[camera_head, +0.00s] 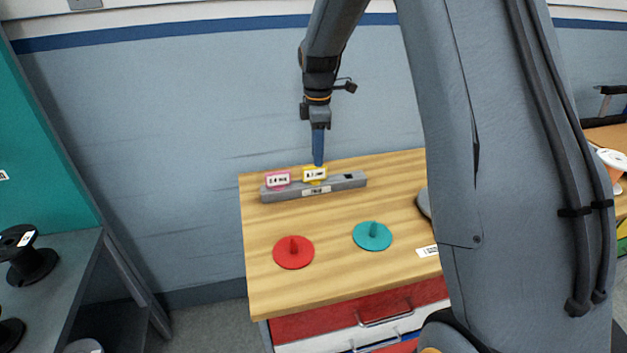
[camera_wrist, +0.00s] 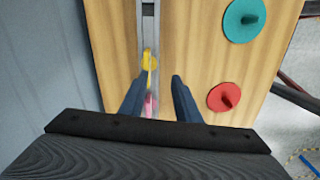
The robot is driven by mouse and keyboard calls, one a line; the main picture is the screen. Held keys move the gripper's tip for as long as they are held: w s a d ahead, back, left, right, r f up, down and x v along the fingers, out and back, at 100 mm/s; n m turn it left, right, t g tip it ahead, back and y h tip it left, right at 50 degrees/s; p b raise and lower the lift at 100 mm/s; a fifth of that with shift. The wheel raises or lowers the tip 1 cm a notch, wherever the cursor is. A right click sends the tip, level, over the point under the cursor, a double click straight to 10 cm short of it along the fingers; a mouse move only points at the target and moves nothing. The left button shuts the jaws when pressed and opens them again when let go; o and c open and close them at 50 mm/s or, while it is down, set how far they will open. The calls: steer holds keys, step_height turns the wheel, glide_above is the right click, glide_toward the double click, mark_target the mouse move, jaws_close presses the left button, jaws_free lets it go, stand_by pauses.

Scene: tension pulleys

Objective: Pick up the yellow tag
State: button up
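The yellow tag (camera_head: 314,174) stands in the grey holder bar (camera_head: 345,182) on the wooden table, with a small white label on its face. My gripper (camera_head: 319,160) points down right above and behind the yellow tag. In the wrist view my gripper (camera_wrist: 158,85) has its two blue fingers apart, with a gap between them. The yellow tag (camera_wrist: 149,62) shows just beyond the fingertips in that gap, seen from above. The pink tag (camera_head: 278,180) stands in the same bar to the left; it also shows lower between the fingers (camera_wrist: 151,103). Whether a finger touches the yellow tag I cannot tell.
A red disc (camera_head: 294,252) and a teal disc (camera_head: 373,236), each with an upright knob, lie on the table (camera_head: 335,280) in front of the bar. The blue-grey wall (camera_head: 150,130) is close behind. A black spool (camera_head: 30,260) sits on a shelf at left.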

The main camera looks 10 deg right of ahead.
mark_target(314, 180)
steer(key=shift+n, duration=0.8)
steer(key=shift+w+f+p, duration=0.4)
steer(key=shift+w+f, duration=0.05)
steer(key=shift+f, duration=1)
steer(key=shift+w+f+p, duration=0.45)
steer(key=shift+f, duration=0.95)
steer(key=shift+w+f+p, duration=0.4)
steer(key=shift+w+f, duration=0.05)
steer(key=shift+f, duration=1)
steer(key=shift+c, duration=0.2)
jaws_close()
